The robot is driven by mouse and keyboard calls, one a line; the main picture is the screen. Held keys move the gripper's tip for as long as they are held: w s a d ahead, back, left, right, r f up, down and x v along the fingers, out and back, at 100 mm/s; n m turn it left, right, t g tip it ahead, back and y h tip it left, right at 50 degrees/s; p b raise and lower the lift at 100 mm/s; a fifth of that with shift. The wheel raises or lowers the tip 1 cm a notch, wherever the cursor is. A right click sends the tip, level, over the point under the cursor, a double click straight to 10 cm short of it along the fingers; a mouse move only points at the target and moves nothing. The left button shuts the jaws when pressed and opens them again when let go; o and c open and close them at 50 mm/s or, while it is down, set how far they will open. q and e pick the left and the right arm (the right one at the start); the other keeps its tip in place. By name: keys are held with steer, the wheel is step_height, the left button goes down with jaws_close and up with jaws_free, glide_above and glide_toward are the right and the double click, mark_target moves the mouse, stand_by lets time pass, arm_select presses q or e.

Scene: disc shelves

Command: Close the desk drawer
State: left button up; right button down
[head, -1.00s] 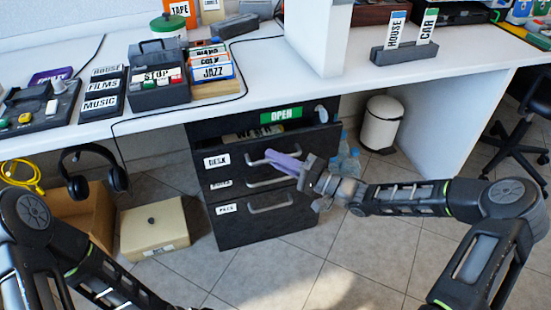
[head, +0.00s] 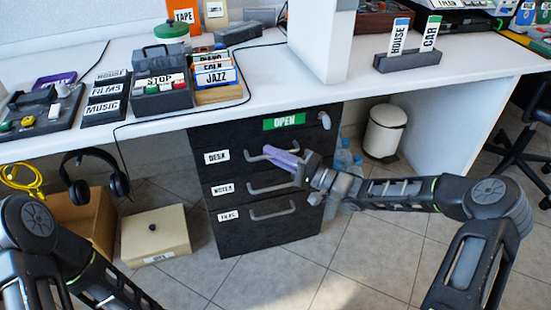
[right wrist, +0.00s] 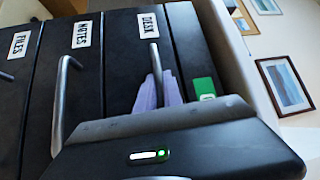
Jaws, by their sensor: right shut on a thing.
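The desk drawer (head: 236,143) is the top one in the black cabinet under the counter, with a white DESK label. Its front looks flush with the cabinet and no inside shows. My right gripper (head: 283,160) is at its metal handle (head: 255,156), with its lavender fingers shut on the bar. In the right wrist view, the lavender fingers (right wrist: 147,94) sit on both sides of the handle (right wrist: 156,72), below the DESK label. Of my left arm only links show at the lower left; its gripper is out of view.
Two lower drawers, NOTES (head: 226,188) and FILES (head: 229,216), look shut. A green OPEN sign (head: 284,121) is above the DESK drawer. A beige box (head: 154,238) stands left of the cabinet, bottles (head: 343,158) and a white bin (head: 384,132) right. Floor in front is clear.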

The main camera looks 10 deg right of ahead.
steer(key=shift+w+d, duration=0.1)
steer(key=shift+w, duration=0.1)
steer(key=c, duration=1.6)
jaws_free()
steer(key=shift+o, duration=0.5)
steer(key=p+v, duration=0.2)
steer(key=v, duration=0.5)
steer(key=shift+s+d, duration=0.2)
steer(key=shift+s, duration=0.1)
steer(key=shift+d, duration=0.1)
